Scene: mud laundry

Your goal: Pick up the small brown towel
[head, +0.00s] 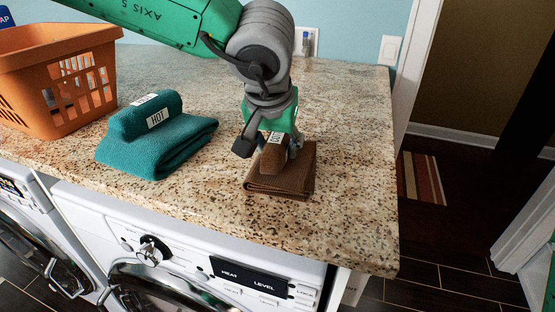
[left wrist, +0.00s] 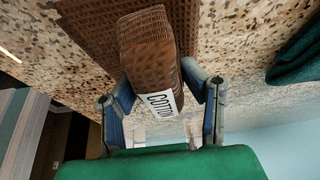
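The small brown towel (head: 274,158) is rolled and has a white label reading COTTON in the left wrist view (left wrist: 146,52). It is at the top of a larger folded brown towel (head: 298,184); I cannot tell whether the two touch. My left gripper (head: 264,150) reaches down from above. Its two fingers (left wrist: 156,84) are on either side of the small towel and appear to press its sides. The larger towel also shows in the left wrist view (left wrist: 90,30). My right gripper is not in view.
A folded teal towel (head: 165,152) with a rolled teal one (head: 145,117) on top lies to the left. An orange basket (head: 60,85) stands at the far left. The speckled counter (head: 345,120) ends at the right and front, above white washing machines (head: 170,240).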

